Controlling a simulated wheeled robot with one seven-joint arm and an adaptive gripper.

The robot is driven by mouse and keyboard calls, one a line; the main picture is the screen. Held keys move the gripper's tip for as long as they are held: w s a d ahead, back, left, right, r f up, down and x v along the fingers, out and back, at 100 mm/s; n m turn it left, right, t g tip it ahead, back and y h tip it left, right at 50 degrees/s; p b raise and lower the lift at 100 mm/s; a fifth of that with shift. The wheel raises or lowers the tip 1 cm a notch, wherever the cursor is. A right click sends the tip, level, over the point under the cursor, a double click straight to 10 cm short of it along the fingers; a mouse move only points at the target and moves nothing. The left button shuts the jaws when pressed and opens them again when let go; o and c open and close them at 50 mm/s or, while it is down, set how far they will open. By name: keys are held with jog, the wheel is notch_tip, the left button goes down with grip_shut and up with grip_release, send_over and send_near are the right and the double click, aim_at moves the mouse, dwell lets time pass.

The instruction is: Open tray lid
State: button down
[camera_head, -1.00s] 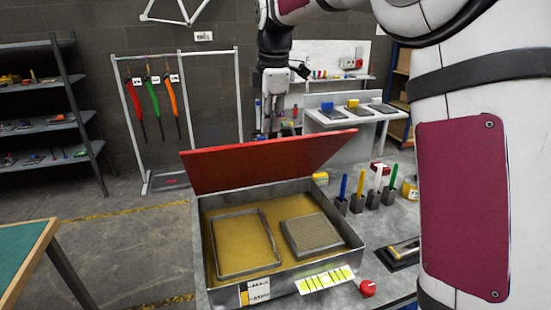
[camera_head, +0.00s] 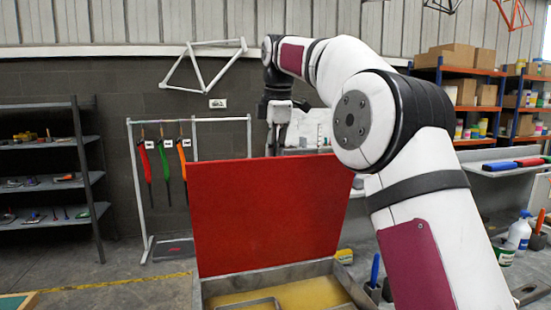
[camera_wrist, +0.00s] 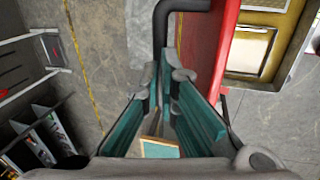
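The tray's red lid (camera_head: 265,215) stands raised and nearly upright at the back of the grey metal tray (camera_head: 225,289), whose front is cut off by the head view. The lid's edge also shows in the wrist view (camera_wrist: 205,45), with a dark bent handle (camera_wrist: 180,5) reaching from it. In the head view the fingers are hidden behind the lid.
A blue-handled tool in a holder (camera_head: 374,275) and a yellow item (camera_head: 344,256) stand right of the tray. A rack with hanging coloured tools (camera_head: 165,150) stands behind at left, and dark shelves (camera_head: 50,170) are further left. Floor between them is clear.

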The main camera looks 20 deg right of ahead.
jog(key=w+f+b, duration=0.1)
jog(key=w+f, duration=0.1)
jog(key=shift+w+f+g, duration=0.35)
jog(key=shift+g, duration=0.05)
jog(key=c, duration=1.7)
grip_release()
jog(key=shift+o, duration=0.2)
jog(key=shift+w+r, duration=0.2)
